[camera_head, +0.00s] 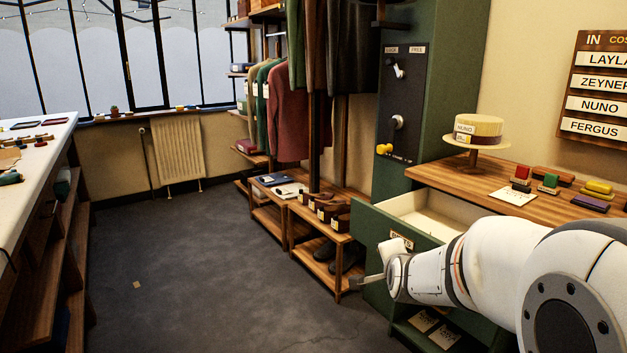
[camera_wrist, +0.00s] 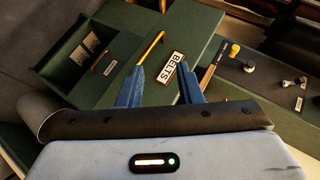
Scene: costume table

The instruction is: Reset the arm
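My arm reaches in from the lower right in the head view, and my gripper (camera_head: 368,280) is in front of the green cabinet's open drawer (camera_head: 372,232). In the wrist view my gripper (camera_wrist: 162,72) shows two blue fingers spread apart with nothing held between them. Beyond them is the green drawer front with a "BELTS" label (camera_wrist: 170,67) and a brass handle (camera_wrist: 150,48). The left fingertip appears close to the handle's lower end; I cannot tell whether they touch. In the head view my arm hides part of the drawer front.
Low shoe shelves (camera_head: 325,262) stand left of the drawer. A white-topped table (camera_head: 50,130) is at far left. The grey floor (camera_head: 210,270) between is mostly clear.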

